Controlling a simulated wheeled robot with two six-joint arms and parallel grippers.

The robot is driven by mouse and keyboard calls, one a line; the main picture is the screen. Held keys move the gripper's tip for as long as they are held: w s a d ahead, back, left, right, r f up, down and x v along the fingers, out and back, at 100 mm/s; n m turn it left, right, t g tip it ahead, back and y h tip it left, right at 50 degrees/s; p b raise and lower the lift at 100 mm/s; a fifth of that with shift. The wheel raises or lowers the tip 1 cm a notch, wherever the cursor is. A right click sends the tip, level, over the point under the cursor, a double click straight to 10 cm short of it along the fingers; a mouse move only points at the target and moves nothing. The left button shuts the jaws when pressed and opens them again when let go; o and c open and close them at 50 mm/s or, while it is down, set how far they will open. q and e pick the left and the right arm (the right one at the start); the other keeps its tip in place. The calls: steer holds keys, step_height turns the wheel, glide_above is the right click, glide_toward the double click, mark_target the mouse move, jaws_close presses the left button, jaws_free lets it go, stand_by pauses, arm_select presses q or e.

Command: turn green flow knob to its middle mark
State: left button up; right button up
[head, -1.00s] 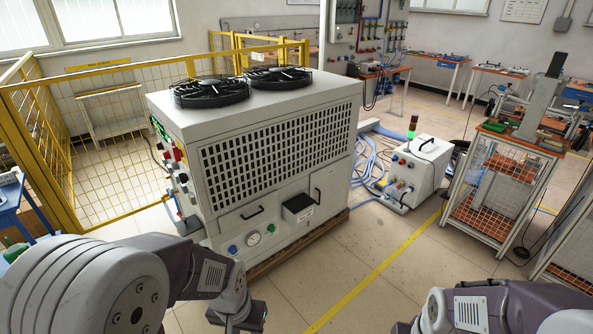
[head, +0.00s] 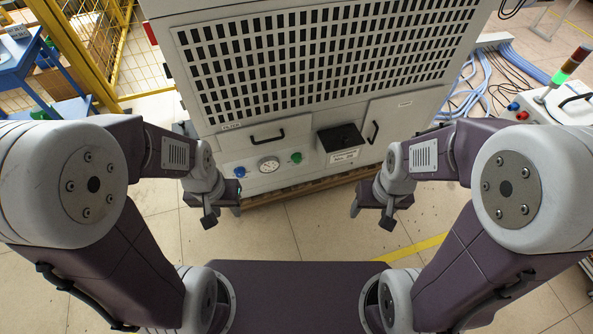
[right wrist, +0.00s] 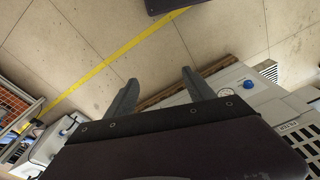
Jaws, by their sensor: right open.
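The green flow knob (head: 296,158) is on the lower front panel of the big grey cabinet (head: 215,148), just right of a round white gauge (head: 268,164). A blue knob (head: 240,172) is left of the gauge. The green knob's pointer and marks are too small to read. My left gripper (head: 222,214) is open and empty, below and left of the knobs, apart from the panel. My right gripper (head: 373,214) is open and empty, below and right of the green knob.
A black box (head: 340,138) juts from the panel right of the green knob. A wooden pallet (head: 310,183) edges the cabinet's base. Yellow fence (head: 112,50) stands at left, a small unit with hoses at right. Floor before the cabinet is clear.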

step_height(320, 180, down, 25)
steer(key=b, duration=2.1)
steer(key=n+t+y+b, duration=0.2)
steer(key=n+t+y, duration=0.3)
steer(key=t, duration=0.6)
glide_toward(299, 160)
steer(key=m, duration=0.1)
steer(key=shift+y, duration=0.3)
steer(key=b+x, duration=0.3)
steer(key=x, duration=0.2)
steer(key=b+x, duration=0.2)
steer(key=x, duration=0.1)
steer(key=shift+s+d+f+b, duration=0.1)
steer(key=shift+s+f+b, duration=0.05)
steer(key=shift+f+b, duration=0.2)
steer(key=shift+w+a, duration=0.2)
steer(key=shift+w, duration=0.35)
arm_select(q)
step_height(299, 160, down, 34)
steer(key=shift+s, duration=0.2)
steer(key=shift+r, duration=0.1)
